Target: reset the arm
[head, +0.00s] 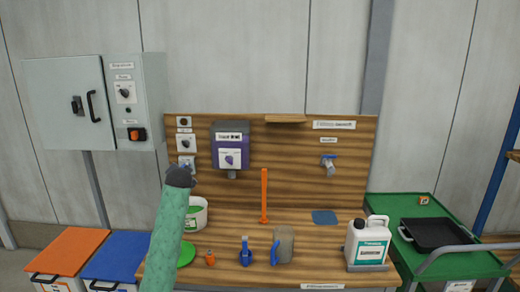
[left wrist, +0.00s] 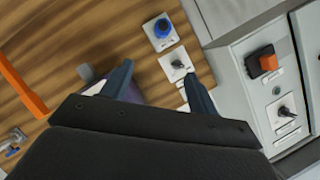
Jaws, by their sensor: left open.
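My left arm rises from the lower edge of the head view in a green sleeve, and its dark end, with the left gripper (head: 180,177), is in front of the left part of the wooden panel (head: 290,180). The fingers cannot be made out there. A blue knob (left wrist: 162,27) is beyond the fingertips. My right gripper is not in view.
A grey cabinet (head: 65,100) stands left of the panel.

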